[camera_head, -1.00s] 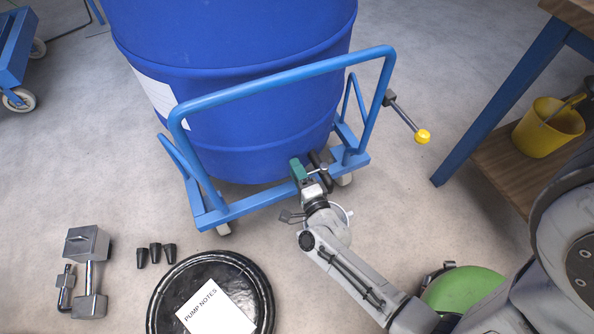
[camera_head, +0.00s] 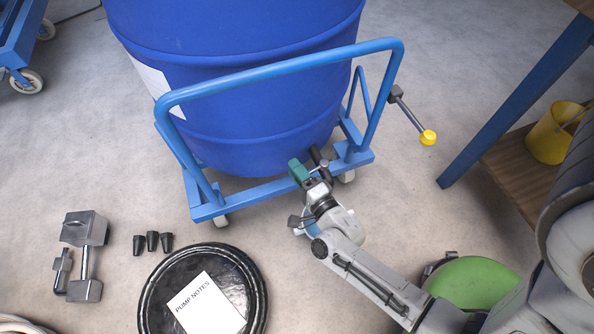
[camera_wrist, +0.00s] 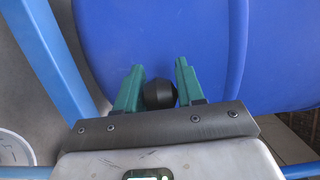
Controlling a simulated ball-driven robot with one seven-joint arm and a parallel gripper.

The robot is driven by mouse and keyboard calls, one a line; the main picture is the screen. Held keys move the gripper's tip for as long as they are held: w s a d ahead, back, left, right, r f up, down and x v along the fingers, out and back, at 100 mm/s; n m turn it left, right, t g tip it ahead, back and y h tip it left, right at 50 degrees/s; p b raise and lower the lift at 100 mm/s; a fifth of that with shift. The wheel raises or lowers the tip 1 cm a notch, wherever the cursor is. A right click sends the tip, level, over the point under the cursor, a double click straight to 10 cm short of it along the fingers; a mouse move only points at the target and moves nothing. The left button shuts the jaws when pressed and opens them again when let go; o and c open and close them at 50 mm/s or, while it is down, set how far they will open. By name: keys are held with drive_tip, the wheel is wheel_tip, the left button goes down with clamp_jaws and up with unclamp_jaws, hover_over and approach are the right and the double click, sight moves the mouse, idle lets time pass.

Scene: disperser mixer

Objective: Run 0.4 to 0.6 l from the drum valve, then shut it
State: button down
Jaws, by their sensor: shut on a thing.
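The large blue drum (camera_head: 235,95) stands in a blue tubular cradle (camera_head: 280,67) on castors. My gripper (camera_head: 311,168) is at the cradle's front lower bar, at the foot of the drum. In the wrist view, the green fingers of my gripper (camera_wrist: 160,82) are on either side of a rounded black knob (camera_wrist: 159,95) in front of the drum wall. They are shut on this knob, which I take to be the valve's handle. The valve body and spout are hidden behind my gripper. No flowing liquid shows.
A yellow-ended lever (camera_head: 427,137) sticks out right of the cradle. A black round lid (camera_head: 250,290) with pump notes (camera_head: 207,305), metal weights (camera_head: 84,229) and several black plugs (camera_head: 152,241) lie front left. A wooden-shelved bench (camera_head: 530,180) stands right, with a yellow bucket (camera_head: 550,137).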

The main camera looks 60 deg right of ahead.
drive_tip(key=shift+f, duration=0.1)
drive_tip(key=c, duration=0.8)
unclamp_jaws()
drive_tip(key=p+v, duration=0.2)
drive_tip(key=v, duration=0.8)
drive_tip(key=shift+s+a, duration=0.2)
drive_tip(key=shift+s, duration=0.15)
